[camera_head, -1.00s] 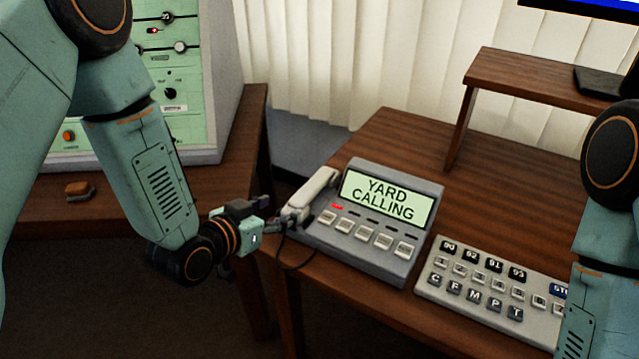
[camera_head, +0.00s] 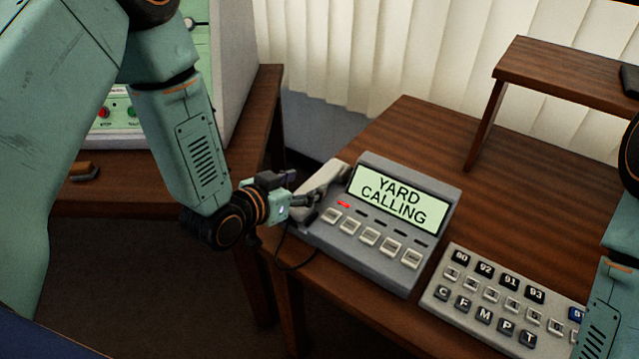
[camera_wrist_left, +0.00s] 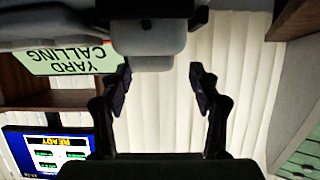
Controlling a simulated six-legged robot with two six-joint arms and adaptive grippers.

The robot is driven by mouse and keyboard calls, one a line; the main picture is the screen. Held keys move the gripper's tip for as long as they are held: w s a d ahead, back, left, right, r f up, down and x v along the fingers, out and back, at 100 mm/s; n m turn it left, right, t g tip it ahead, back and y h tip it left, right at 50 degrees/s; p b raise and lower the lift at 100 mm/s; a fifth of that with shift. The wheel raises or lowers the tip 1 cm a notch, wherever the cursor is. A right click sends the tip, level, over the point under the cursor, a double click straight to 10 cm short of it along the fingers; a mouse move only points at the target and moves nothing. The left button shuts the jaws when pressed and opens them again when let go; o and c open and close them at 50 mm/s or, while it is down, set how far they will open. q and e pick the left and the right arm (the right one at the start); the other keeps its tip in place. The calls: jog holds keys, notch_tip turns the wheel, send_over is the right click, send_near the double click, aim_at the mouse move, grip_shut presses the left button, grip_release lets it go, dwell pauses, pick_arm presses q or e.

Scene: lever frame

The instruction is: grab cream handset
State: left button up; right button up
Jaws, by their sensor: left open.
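The cream handset (camera_head: 328,178) lies along the left side of a grey desk phone (camera_head: 352,254) whose screen reads "YARD CALLING". My left gripper (camera_head: 305,201) is at the handset's left side, near its middle, and hides part of it. In the left wrist view, the picture is upside down, and the two dark fingers of my left gripper (camera_wrist_left: 163,88) stand wide apart. A pale grey block-like end, probably of the handset (camera_wrist_left: 150,40), shows beyond the fingertips, roughly centred between them. I cannot tell whether any finger touches it. My right gripper is out of view.
A keypad panel (camera_head: 490,318) lies right of the phone on the wooden desk (camera_head: 420,135). A raised wooden shelf (camera_head: 570,75) stands behind. A green console (camera_head: 120,122) and a small brown object (camera_head: 84,171) are on the left table. A cord hangs below the phone.

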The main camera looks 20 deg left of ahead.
aim_at(311, 185)
pick_arm(q)
jog(key=x, duration=0.2)
jog(key=b+x, duration=0.1)
jog(key=x, duration=0.1)
jog(key=shift+d+f, duration=0.3)
jog(key=shift+d, duration=0.15)
jog(key=shift+w+f, duration=0.2)
jog(key=shift+w, duration=0.3)
jog(key=shift+d, duration=0.1)
jog(key=shift+c, duration=1.3)
grip_shut()
